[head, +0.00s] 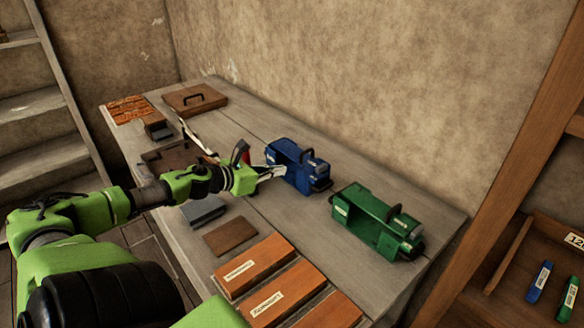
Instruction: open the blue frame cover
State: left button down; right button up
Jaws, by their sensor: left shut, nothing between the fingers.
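The blue frame (294,165) stands on the grey wooden table, right of the middle of the head view. It is a box-like body with a dark handle on its right part. I cannot tell its cover apart from the body at this size. My left gripper (276,171) is shut with nothing in it. Its fingertips are at the left side of the blue frame, and I cannot tell whether they touch it. My left arm hides part of the table. My right gripper is not in view.
A green frame (375,221) stands right of the blue one. Labelled orange-brown boxes (253,265) line the table's (325,274) front edge. A brown board with a handle (195,98) lies at the back left. Shelves (556,262) stand at the right.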

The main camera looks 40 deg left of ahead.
pick_arm(q)
jog(key=x, duration=0.2)
jog(key=shift+w+b, duration=0.25)
jog(key=shift+b, duration=0.15)
jog(key=shift+w+f, duration=0.15)
jog(key=shift+w, duration=0.15)
jog(key=shift+w+f, duration=0.15)
jog(key=shift+w, duration=0.35)
jog(key=shift+w+f, duration=0.15)
jog(key=shift+w, duration=0.25)
jog(key=shift+w+d+f+b, duration=0.1)
jog(key=shift+w+b, duration=0.15)
jog(key=shift+b, duration=0.05)
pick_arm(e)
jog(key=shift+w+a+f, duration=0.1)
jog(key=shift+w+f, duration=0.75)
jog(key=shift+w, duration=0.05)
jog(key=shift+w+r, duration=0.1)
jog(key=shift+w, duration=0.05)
